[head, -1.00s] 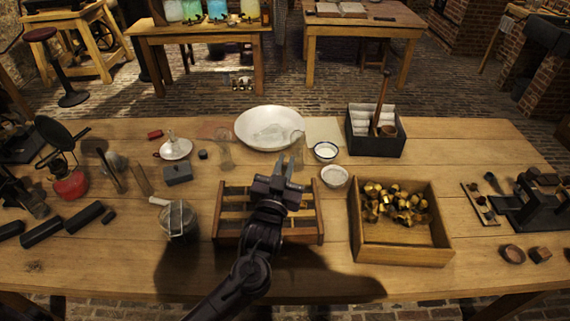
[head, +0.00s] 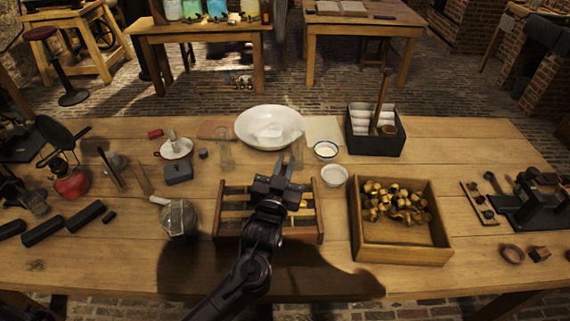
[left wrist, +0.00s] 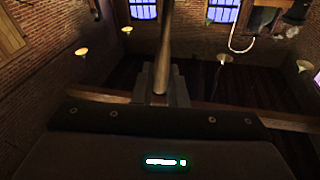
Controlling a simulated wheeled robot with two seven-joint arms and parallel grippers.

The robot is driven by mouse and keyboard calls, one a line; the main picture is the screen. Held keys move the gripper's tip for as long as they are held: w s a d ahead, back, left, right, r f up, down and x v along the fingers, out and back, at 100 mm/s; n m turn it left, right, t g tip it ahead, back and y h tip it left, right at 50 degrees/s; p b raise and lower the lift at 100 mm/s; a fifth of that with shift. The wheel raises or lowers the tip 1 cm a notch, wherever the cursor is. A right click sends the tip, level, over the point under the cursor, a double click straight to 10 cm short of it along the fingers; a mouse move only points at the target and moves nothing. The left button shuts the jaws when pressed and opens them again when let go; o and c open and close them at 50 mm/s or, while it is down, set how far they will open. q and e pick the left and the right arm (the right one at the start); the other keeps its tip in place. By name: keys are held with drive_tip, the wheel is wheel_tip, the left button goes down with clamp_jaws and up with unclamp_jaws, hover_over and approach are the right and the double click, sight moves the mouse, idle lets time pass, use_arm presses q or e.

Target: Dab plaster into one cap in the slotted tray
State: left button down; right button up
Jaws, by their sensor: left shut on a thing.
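The slotted wooden tray (head: 232,238) lies at the middle front of the table, partly hidden by my left arm. A small yellow brass piece, perhaps a cap, (head: 303,204) shows in it right of my gripper. My left gripper (head: 283,170) is over the tray's back edge in the head view. It is shut on a slim brown stick (left wrist: 164,45), which rises from between the jaws in the left wrist view. The stick's far end is not clear. A blue-rimmed white bowl (head: 326,151) holds white stuff, perhaps plaster. My right gripper is not in view.
A wooden box (head: 402,253) of brass pieces stands right of the tray. A small white bowl (head: 334,176), a large white basin (head: 270,128) and a dark compartment box (head: 375,146) stand behind. A round pot (head: 179,219) is at left.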

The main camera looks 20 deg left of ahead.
use_arm(q)
drive_tip(key=shift+f+b, duration=0.35)
drive_tip(key=shift+f, duration=0.15)
drive_tip(key=shift+f+b, duration=0.45)
drive_tip(key=shift+f, duration=0.25)
idle(0.6)
drive_tip(key=shift+f, duration=0.35)
idle(0.4)
idle(0.7)
drive_tip(key=shift+r, duration=0.15)
drive_tip(key=shift+r+p, duration=3.3)
drive_tip(key=shift+r, duration=0.4)
